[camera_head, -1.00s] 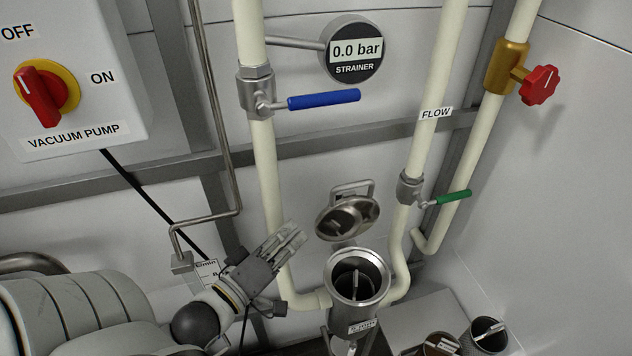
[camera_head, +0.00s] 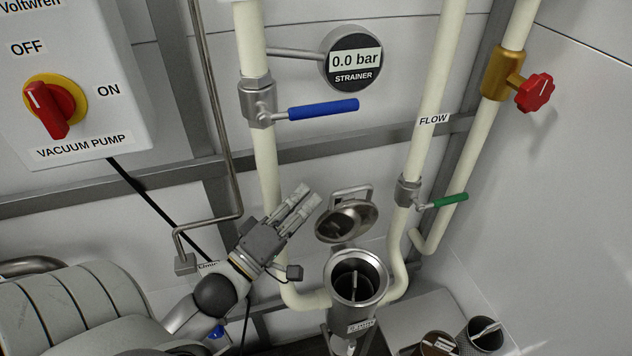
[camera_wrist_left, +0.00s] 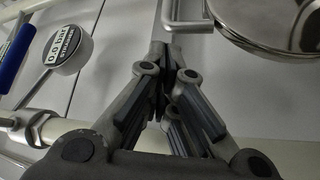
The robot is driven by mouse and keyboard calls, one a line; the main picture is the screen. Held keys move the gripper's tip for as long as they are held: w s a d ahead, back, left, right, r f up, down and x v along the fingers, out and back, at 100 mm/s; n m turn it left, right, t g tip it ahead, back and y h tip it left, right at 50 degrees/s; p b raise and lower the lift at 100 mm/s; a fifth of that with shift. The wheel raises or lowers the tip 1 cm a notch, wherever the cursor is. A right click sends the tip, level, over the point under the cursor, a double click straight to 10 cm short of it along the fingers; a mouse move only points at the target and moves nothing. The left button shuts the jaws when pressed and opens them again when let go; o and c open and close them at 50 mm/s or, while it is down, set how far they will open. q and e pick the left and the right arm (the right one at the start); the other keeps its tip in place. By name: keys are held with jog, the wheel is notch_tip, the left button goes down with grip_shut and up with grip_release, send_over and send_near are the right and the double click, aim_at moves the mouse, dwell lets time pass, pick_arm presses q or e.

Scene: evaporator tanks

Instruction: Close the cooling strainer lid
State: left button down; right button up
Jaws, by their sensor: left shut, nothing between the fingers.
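The strainer lid (camera_head: 347,222) is a round steel disc with a bar handle, standing raised behind its pot in the head view. The strainer pot (camera_head: 357,279) is open at the top, with a dark inside and a thin upright part in it. My left gripper (camera_head: 300,204) is shut and empty, to the left of the lid and apart from it, with its fingers pointing up and right. In the left wrist view the lid (camera_wrist_left: 275,22) and its handle (camera_wrist_left: 186,22) show at the upper right, beyond the fingers (camera_wrist_left: 168,75). My right gripper is not in view.
A pale pipe with a blue-handled valve (camera_head: 322,110) runs behind my left gripper. A green-handled valve (camera_head: 449,201) and a red knob (camera_head: 535,93) are to the right. The strainer gauge (camera_head: 352,62) reads 0.0 bar. Two dark cups (camera_head: 482,336) stand at the lower right.

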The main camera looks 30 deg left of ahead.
pick_arm(q)
jog(key=shift+p+x, duration=0.45)
jog(key=shift+x, duration=1.35)
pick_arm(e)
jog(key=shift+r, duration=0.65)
pick_arm(q)
jog(key=shift+f, duration=0.1)
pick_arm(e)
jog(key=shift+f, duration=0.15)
